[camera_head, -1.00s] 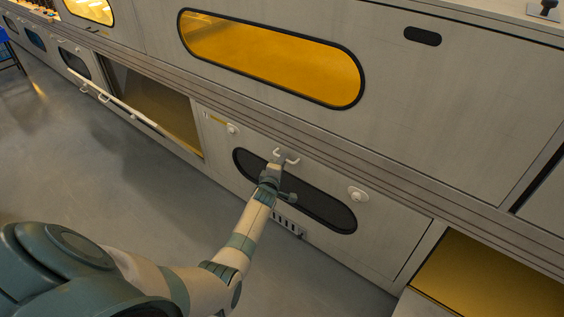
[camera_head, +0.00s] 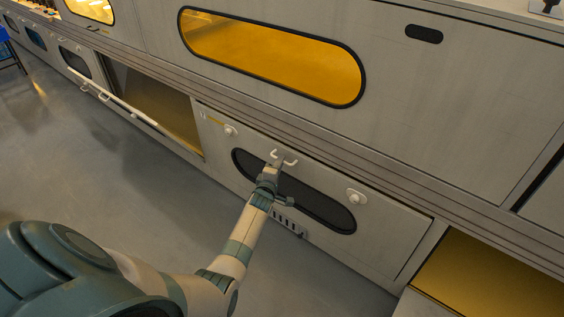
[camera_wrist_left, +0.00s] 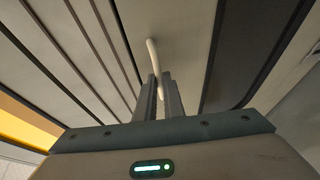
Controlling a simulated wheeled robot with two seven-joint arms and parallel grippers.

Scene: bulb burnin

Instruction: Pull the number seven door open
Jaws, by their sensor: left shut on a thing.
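The lower door (camera_head: 400,232) is a pale grey panel with a dark oval window (camera_head: 325,209), two round white knobs and a white bar handle (camera_head: 291,162) at its top edge. I cannot read a number on it. It appears tilted out very slightly at the top. My left gripper (camera_head: 279,161) reaches up to the handle and is shut on it. In the left wrist view, the white handle (camera_wrist_left: 152,55) runs between the two dark fingers (camera_wrist_left: 161,77). My right gripper is out of view.
An open bay with a lowered door (camera_head: 118,102) lies to the left, and another open bay (camera_head: 490,275) to the right. Above is a panel with a long amber window (camera_head: 270,55). Grey floor is clear at left.

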